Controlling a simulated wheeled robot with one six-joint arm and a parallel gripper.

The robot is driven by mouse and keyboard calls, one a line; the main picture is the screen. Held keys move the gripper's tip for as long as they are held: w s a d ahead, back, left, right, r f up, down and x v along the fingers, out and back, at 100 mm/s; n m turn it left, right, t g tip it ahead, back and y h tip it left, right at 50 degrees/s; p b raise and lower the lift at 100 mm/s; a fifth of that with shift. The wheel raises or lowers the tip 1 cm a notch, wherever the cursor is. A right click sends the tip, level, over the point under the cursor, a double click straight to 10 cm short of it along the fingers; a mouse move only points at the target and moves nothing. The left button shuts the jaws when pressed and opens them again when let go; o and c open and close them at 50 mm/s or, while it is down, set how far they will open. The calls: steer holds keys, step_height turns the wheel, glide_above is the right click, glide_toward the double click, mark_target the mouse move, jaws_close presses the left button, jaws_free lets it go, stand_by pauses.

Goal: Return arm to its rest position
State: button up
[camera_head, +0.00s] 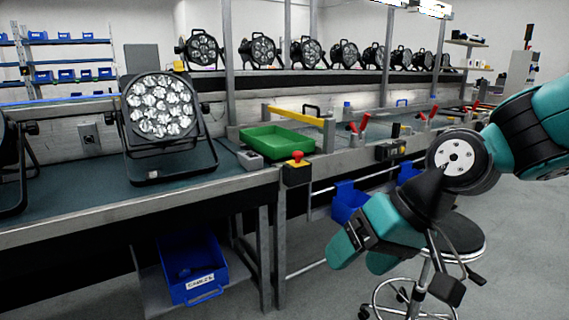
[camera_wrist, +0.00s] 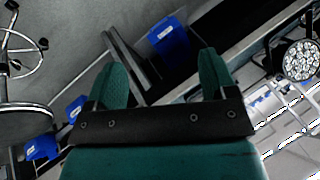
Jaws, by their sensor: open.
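My arm reaches in from the right edge in the head view, bent at a round grey joint. My gripper (camera_head: 362,258) hangs low in front of the workbench, apart from it, and points down and to the left. In the wrist view my gripper (camera_wrist: 172,80) shows two teal fingers spread apart with nothing between them. A par can (camera_head: 160,108) with a round face of several lamps stands on the bench at the left. It also shows at the right edge of the wrist view (camera_wrist: 300,60).
A green tray (camera_head: 277,141) and a red-buttoned box (camera_head: 297,170) sit near the bench edge. A blue bin (camera_head: 192,270) is below the bench. A black stool (camera_head: 455,238) stands close behind my gripper. Several more par cans line the back shelf. Open floor lies at the lower right.

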steer(key=s+d+n+g+h, duration=0.2)
steer(key=s+d+n, duration=0.15)
steer(key=s, duration=0.95)
step_height(320, 180, up, 26)
steer(key=p, duration=2.5)
steer(key=shift+d+f, duration=0.15)
steer(key=shift+d, duration=0.25)
steer(key=shift+s, duration=0.1)
